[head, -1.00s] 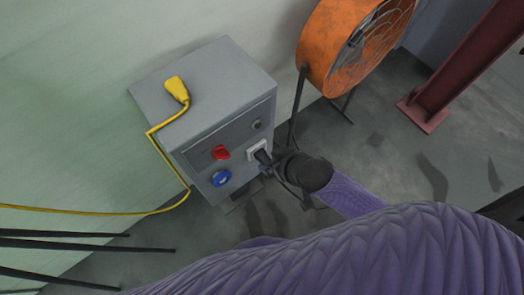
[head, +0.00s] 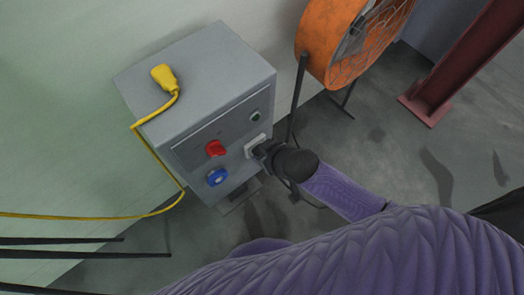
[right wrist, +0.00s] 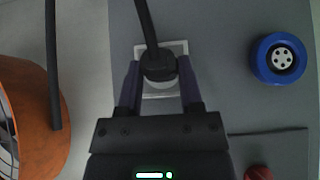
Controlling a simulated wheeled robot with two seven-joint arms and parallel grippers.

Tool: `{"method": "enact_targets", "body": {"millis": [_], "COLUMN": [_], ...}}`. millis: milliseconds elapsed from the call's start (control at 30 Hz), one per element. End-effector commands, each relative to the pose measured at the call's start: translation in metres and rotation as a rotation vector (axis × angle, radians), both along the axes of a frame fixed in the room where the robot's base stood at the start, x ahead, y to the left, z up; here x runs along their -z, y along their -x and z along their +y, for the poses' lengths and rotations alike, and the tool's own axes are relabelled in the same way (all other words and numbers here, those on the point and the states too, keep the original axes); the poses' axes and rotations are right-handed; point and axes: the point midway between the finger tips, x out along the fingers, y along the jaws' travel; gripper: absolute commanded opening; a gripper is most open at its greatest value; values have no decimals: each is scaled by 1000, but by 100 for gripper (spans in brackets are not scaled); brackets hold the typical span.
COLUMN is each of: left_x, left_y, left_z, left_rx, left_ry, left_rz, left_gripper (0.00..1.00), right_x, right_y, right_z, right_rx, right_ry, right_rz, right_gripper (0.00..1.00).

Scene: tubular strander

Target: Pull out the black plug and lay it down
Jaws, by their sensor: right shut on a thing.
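The black plug (right wrist: 158,66) is at the pale square socket (right wrist: 177,48) on the front of the grey cabinet (head: 195,72). Its black cable runs away from it in the right wrist view. My right gripper (right wrist: 159,80) is shut on the plug, one finger on each side of it. In the head view the right gripper (head: 265,151) covers most of the plug, and the socket plate (head: 254,143) shows beside it. I cannot tell whether the plug is fully seated. My left gripper is not in view.
A yellow connector (head: 163,76) with a yellow cable lies on the cabinet top, which is otherwise clear. A red (head: 215,148) and a blue socket (head: 217,177) are on the cabinet front. An orange fan (head: 330,45) and a red steel post (head: 462,60) stand to the right.

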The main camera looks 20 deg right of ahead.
Motion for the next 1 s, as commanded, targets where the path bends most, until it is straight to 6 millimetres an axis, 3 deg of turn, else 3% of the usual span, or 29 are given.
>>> {"method": "enact_targets", "body": {"millis": [267, 433, 733, 1000], "left_x": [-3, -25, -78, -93], "left_y": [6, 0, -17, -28], "left_z": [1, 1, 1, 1], "left_rx": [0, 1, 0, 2], "left_ry": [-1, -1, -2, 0], "left_rz": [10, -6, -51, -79], "left_gripper": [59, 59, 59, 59], "right_x": [-2, -25, -69, -82], "right_y": [1, 15, 96, 135], "right_z": [-1, -6, -35, -49], "right_rx": [1, 0, 0, 1], "right_ry": [1, 1, 1, 1], "right_rz": [1, -4, 0, 1], "right_gripper": [0, 0, 0, 0]}}
